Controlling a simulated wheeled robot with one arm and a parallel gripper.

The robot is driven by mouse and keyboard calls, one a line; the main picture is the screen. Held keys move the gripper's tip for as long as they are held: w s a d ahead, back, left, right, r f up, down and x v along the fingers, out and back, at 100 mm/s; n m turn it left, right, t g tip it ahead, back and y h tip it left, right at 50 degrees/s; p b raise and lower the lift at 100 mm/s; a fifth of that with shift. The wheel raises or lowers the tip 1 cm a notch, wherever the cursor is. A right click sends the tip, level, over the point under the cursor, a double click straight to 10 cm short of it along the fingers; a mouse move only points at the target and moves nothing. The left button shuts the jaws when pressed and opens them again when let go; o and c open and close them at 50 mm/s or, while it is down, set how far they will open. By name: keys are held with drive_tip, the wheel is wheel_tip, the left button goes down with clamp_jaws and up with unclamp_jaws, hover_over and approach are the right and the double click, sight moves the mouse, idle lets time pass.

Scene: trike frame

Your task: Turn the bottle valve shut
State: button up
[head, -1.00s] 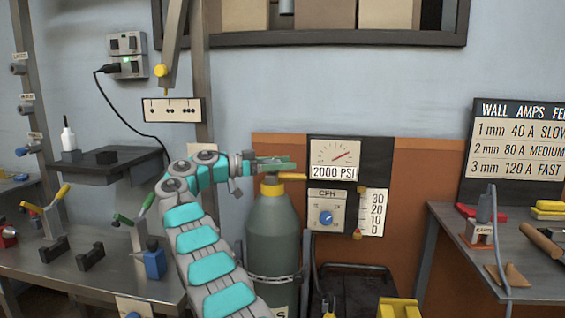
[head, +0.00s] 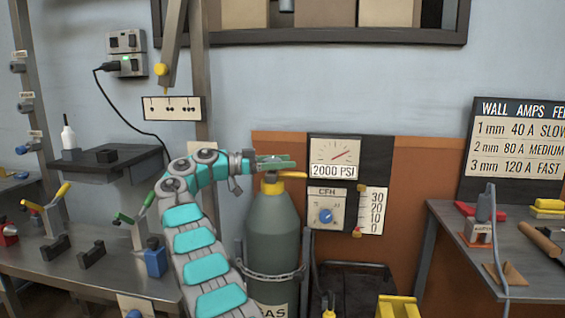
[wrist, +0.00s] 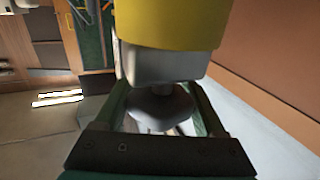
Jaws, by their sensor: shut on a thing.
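The gas bottle (head: 272,232) is a dark green-grey cylinder standing upright behind my arm, with a yellow collar (head: 271,187) at its neck. My gripper (head: 276,162) is at the top of the bottle, its green fingers reaching over from the left. In the wrist view my gripper (wrist: 158,110) is shut on the grey valve knob (wrist: 155,108), which sits between the two fingers. The yellow collar fills the top of the wrist view (wrist: 170,22). The head view hides most of the valve behind the fingers. The gauge (head: 334,155) beside it reads 2000 PSI.
A regulator panel with a blue knob (head: 326,216) and a flow scale (head: 373,212) is right of the bottle. A chain (head: 272,274) crosses the bottle's front. A workbench (head: 90,275) with clamps is on the left, and another bench (head: 490,245) on the right.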

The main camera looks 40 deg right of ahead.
drive_tip(key=shift+s, duration=0.1)
idle(0.7)
drive_tip(key=o, duration=1.3)
drive_tip(key=shift+o, duration=0.2)
